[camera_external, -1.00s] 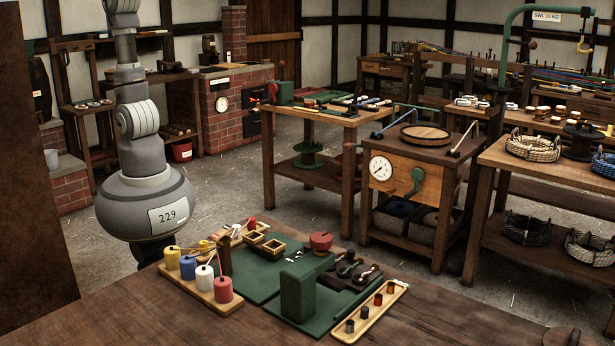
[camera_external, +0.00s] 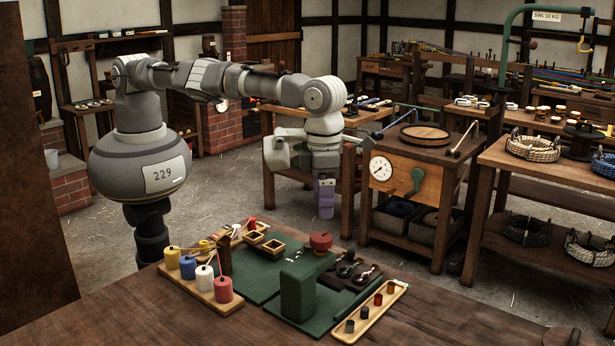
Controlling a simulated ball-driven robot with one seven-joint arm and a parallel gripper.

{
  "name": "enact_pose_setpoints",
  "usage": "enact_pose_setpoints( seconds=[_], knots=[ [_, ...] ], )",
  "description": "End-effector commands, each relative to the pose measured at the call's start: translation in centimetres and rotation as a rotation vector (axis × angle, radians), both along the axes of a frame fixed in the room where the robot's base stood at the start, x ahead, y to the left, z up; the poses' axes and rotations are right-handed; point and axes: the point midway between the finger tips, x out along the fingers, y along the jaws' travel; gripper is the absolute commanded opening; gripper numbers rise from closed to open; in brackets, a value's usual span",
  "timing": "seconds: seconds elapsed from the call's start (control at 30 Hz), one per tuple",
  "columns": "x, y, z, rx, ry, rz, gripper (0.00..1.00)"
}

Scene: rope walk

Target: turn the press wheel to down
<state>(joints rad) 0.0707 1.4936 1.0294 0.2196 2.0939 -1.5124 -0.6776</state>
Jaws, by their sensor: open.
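A dark green press-like block (camera_external: 298,292) stands upright on a green mat on the front bench. A round red knob or wheel (camera_external: 320,241) sits just behind it; I cannot tell for sure which part is the press wheel or how it is turned. My gripper (camera_external: 326,208), with purple fingers, points down behind the bench, in front of the middle table. It is open, holds nothing visible and is apart from the green block and the red part. The gap between its fingers is hard to make out.
The front bench (camera_external: 420,318) also bears a tray of colored spools (camera_external: 201,290), small open boxes (camera_external: 264,240) and a tray of small cylinders (camera_external: 368,312). A cabinet with a dial (camera_external: 381,169) and a green lever (camera_external: 417,180) stands behind. The floor between is clear.

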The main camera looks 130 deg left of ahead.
Motion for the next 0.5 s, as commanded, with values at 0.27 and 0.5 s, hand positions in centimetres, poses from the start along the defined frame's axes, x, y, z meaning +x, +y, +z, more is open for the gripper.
enact_pose_setpoints(
  seconds=[0.27,0.5],
  knots=[
    [-0.5,0.2,-2.5,0.023,0.026,-0.004,0.78],
    [-0.5,0.2,-6.5,0.021,0.027,-0.003,0.78]
  ],
)
